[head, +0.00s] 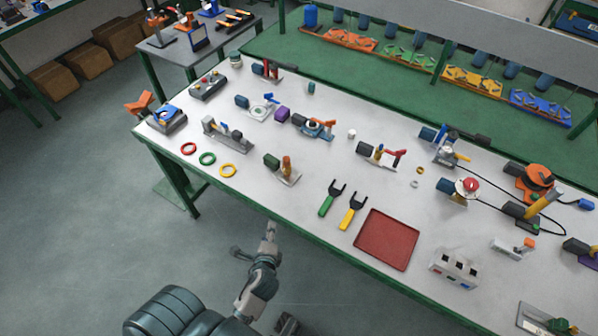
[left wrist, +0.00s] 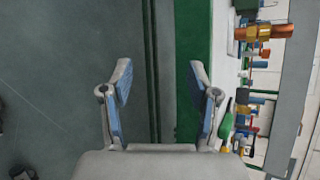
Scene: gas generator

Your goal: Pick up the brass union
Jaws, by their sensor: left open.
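A brass-coloured upright fitting (head: 287,166), which looks like the brass union, stands on a small grey fixture beside a green block, near the front edge of the white workbench. A brass-coloured fitting (left wrist: 265,32) also shows at the top right of the left wrist view, to the right of the fingers. My left gripper (head: 271,228) is in front of the bench edge, apart from the fitting. In the left wrist view my left gripper (left wrist: 160,85) is open, with nothing between its blue-padded fingers. My right gripper is not clearly visible.
The bench's green front edge (head: 290,230) lies between my left gripper and the fitting. Red, green and yellow rings (head: 208,159) lie left of the fixture. Green and yellow forked tools (head: 352,210) and a red tray (head: 387,240) lie to the right.

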